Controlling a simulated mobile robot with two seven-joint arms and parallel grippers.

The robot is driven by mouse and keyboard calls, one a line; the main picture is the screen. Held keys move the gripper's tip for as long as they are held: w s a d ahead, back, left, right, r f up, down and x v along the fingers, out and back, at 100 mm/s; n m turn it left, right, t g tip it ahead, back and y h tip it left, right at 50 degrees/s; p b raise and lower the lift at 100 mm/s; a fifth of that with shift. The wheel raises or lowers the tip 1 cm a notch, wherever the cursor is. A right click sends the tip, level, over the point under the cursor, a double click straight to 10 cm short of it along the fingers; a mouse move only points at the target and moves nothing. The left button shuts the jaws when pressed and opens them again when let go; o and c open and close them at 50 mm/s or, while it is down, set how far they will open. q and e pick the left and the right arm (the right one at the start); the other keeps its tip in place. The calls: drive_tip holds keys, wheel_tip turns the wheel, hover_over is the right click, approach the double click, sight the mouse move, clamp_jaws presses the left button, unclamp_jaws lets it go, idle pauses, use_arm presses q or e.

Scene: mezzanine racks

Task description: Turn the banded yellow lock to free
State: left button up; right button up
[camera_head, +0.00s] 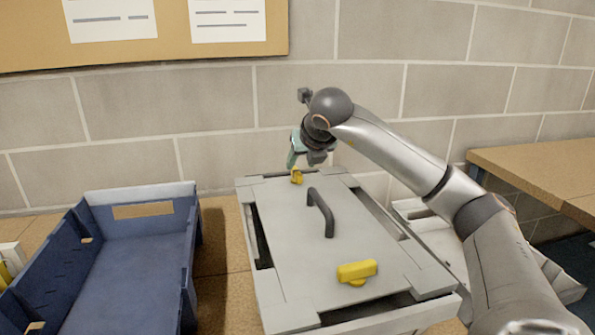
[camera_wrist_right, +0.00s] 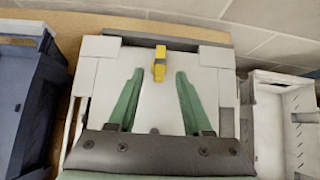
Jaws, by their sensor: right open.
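A pale grey lid (camera_head: 290,240) with a dark handle (camera_head: 321,212) covers a box on the bench. One small yellow lock (camera_head: 297,176) sits at the lid's far end; in the right wrist view this lock (camera_wrist_right: 160,62) lies lengthwise up the picture and seems to have a darker band. Another yellow lock (camera_head: 357,271) sits at the near end, lying crosswise, with no band that I can make out. My right gripper (camera_head: 293,158) is above the far lock. Its green fingers (camera_wrist_right: 160,73) are open and apart, with the lock showing between and beyond their tips. My left gripper is not in view.
A blue crate (camera_head: 70,215) stands left of the box. A light grey open tray (camera_head: 440,240) is close on the right, partly behind my right arm. A block wall (camera_head: 160,110) stands close behind. A wooden table (camera_head: 540,180) is at the far right.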

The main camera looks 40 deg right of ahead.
sight(297, 171)
drive_tip(key=x, duration=0.5)
drive_tip(key=shift+w+d, duration=0.1)
drive_tip(key=shift+w, duration=0.05)
clamp_jaws()
idle(1.3)
